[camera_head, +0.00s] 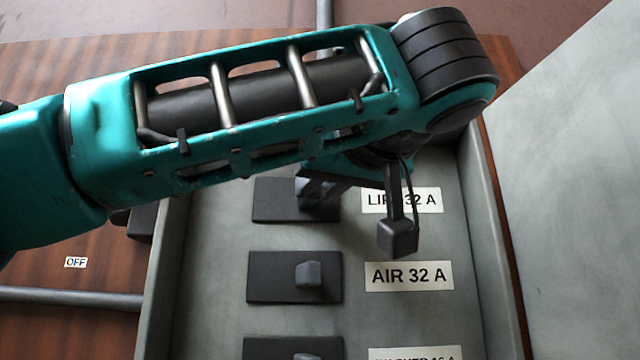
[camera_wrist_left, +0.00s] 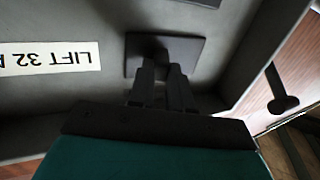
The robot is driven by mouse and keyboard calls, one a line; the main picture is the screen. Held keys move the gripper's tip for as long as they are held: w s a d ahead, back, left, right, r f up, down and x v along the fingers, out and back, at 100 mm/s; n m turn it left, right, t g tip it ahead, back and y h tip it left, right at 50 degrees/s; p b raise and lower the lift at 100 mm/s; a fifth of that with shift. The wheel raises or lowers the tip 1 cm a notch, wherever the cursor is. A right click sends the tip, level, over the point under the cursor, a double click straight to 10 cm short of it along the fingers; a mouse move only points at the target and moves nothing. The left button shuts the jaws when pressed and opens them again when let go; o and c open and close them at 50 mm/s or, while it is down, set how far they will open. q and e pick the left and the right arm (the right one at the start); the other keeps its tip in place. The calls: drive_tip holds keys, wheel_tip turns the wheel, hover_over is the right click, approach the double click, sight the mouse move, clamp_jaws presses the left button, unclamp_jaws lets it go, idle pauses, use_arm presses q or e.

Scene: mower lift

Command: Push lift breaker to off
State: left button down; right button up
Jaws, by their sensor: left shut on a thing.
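The lift breaker is a black plate (camera_head: 270,200) with a small toggle (camera_head: 303,186), beside the "LIFT 32 A" label (camera_head: 402,200) in the grey box. The toggle sits right of the plate's middle, as on the breaker below. My left gripper (camera_head: 318,192) is at this toggle, its fingers closed on it; my arm hides part of it from above. In the left wrist view the fingers (camera_wrist_left: 163,75) reach the black plate (camera_wrist_left: 190,45) and mostly hide the toggle. The label (camera_wrist_left: 50,57) shows upside down there. My right gripper is not in view.
The "AIR 32 A" breaker (camera_head: 265,277) is just below, with another breaker (camera_head: 270,348) at the bottom edge. The grey box's side walls (camera_head: 160,280) rise around them. An "OFF" sign (camera_head: 75,262) is on the wood at left. A grey panel (camera_head: 570,180) stands at right.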

use_arm(q)
drive_tip(key=m+h+b, duration=0.1)
drive_tip(key=h+b, duration=0.1)
drive_tip(key=a+m+t+h+b, duration=0.1)
drive_tip(key=b, duration=0.2)
drive_tip(key=a+m+h+b, duration=0.1)
drive_tip(key=h+b, duration=0.1)
drive_tip(key=shift+s+a+f+h, duration=0.2)
drive_tip(key=shift+f+h, duration=0.1)
drive_tip(key=shift+f, duration=0.05)
drive_tip(key=shift+a+m+h+b, duration=0.25)
drive_tip(key=shift+m+h+b, duration=0.2)
drive_tip(key=shift+m, duration=0.15)
drive_tip(key=shift+a+r+m+h+b, duration=0.15)
drive_tip(key=shift+a+m+h+b, duration=0.35)
drive_tip(key=shift+m+h, duration=0.55)
drive_tip(key=h, duration=0.1)
drive_tip(key=a+m+h, duration=0.1)
drive_tip(key=h, duration=0.1)
drive_tip(key=shift+w+a+r, duration=0.1)
drive_tip(key=shift+w+a, duration=0.05)
drive_tip(key=shift+w+a+m+g+h, duration=0.15)
drive_tip(key=shift+m+g+h, duration=0.1)
drive_tip(key=shift+m+h, duration=0.2)
drive_tip(key=shift+s+a+m+g+h, duration=0.15)
drive_tip(key=shift+m+g+h, duration=0.15)
drive_tip(key=shift+h, duration=0.25)
drive_tip(key=shift+w, duration=0.1)
